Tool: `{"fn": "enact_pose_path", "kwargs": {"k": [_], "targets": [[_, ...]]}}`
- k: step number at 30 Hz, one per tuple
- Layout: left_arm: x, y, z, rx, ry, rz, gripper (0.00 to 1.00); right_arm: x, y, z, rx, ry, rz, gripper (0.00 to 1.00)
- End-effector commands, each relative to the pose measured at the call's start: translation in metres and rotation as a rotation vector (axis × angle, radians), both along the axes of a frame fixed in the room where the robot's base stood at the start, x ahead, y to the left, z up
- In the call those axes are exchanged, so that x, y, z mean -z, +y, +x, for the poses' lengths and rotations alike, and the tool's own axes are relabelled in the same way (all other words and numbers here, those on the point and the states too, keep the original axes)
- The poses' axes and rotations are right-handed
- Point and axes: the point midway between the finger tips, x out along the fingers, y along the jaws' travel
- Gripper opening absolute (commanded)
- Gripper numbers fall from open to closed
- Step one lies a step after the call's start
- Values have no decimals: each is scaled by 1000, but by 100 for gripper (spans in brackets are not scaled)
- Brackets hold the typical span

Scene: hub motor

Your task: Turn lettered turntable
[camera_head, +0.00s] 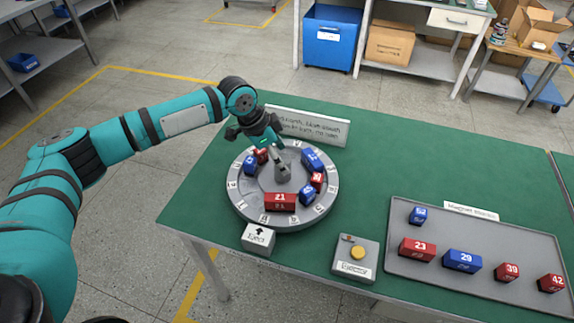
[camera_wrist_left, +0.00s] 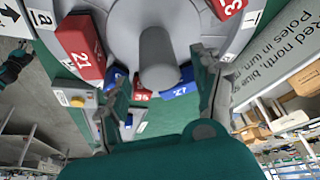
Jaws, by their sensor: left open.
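The grey turntable (camera_head: 258,188) sits on the green table, with white lettered tiles around its rim. Red and blue numbered blocks stand on it, such as a red 21 block (camera_head: 281,202) at the front. A grey post (camera_head: 282,172) rises from its middle. My left gripper (camera_head: 274,146) is over the turntable, close to the post's top. In the left wrist view the open fingers (camera_wrist_left: 160,66) lie on either side of the post (camera_wrist_left: 158,45) as seen; contact cannot be told. The red 21 block also shows there (camera_wrist_left: 80,45). My right gripper does not show clearly.
A white eject block (camera_head: 258,238) with an arrow stands at the turntable's front. A grey box with a yellow button (camera_head: 357,253) is right of it. A grey tray (camera_head: 480,225) with several magnets lies at right. A sign (camera_head: 308,126) stands behind. The table behind the tray is clear.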

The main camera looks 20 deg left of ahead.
Motion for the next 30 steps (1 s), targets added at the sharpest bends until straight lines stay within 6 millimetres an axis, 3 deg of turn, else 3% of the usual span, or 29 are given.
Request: {"fn": "enact_pose_path", "kwargs": {"k": [1, 5, 12, 21, 30], "targets": [[10, -4, 2, 1, 5, 0, 67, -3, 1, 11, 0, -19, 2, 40], [30, -11, 6, -1, 3, -1, 67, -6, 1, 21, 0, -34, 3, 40], [50, -17, 11, -1, 0, 0, 67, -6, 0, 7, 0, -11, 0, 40], [52, -18, 11, -1, 0, 0, 67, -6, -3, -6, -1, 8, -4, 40], [51, -18, 11, -1, 0, 0, 27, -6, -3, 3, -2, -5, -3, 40]]}}
